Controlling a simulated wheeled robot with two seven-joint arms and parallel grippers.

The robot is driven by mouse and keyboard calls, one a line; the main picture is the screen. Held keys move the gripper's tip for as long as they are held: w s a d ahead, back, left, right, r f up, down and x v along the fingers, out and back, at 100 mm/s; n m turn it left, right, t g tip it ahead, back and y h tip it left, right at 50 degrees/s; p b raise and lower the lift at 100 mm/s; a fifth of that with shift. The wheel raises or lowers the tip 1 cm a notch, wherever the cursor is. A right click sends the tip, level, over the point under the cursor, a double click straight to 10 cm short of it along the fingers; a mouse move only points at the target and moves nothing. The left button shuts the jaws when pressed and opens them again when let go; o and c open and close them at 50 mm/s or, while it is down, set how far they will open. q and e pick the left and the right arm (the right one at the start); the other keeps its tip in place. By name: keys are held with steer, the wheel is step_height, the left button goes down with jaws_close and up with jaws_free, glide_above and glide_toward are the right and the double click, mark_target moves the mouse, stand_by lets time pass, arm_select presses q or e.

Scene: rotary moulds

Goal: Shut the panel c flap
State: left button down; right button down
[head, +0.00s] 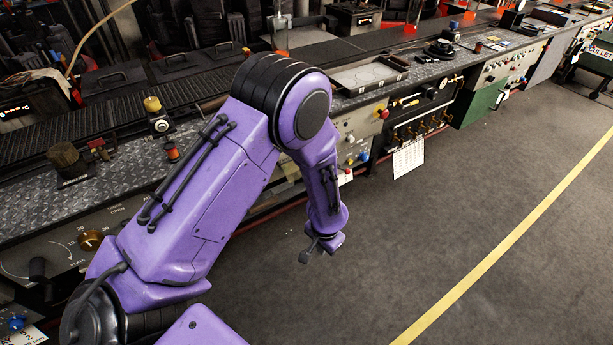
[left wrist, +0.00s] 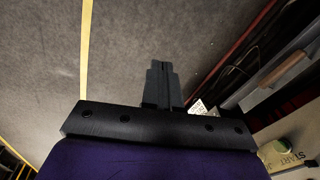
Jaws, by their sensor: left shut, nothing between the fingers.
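My left gripper (head: 311,255) hangs low over the floor in front of the console, clear of the panel fronts. Its fingers are together and empty in the left wrist view (left wrist: 161,74). I cannot identify for sure which part is the panel c flap. In the head view my left arm hides part of the console front. My right gripper is out of view.
The console's patterned metal top (head: 215,128) runs from lower left to upper right. A dark bay (head: 430,112) with pipes and a hanging white sheet (head: 408,158) is right of my arm. The grey floor (head: 450,215) is open, crossed by a yellow line (head: 510,243).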

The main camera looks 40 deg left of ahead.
arm_select(q)
steer(key=w+a+r+m+t+y, duration=0.1)
steer(key=w+a+r+y, duration=0.1)
steer(key=w+r, duration=0.3)
steer(key=w+a+r+m+y+b, duration=0.1)
steer(key=w+a+r+y, duration=0.15)
steer(key=r, duration=0.35)
steer(key=w+a+r+m+t+y, duration=0.1)
steer(key=w+a+r+y, duration=0.1)
steer(key=w+r, duration=0.35)
steer(key=s+p+x, duration=0.1)
steer(key=p+x, duration=0.1)
steer(key=x, duration=1.1)
steer(key=shift+a+f, duration=0.15)
steer(key=shift+a, duration=0.25)
steer(key=shift+w, duration=0.1)
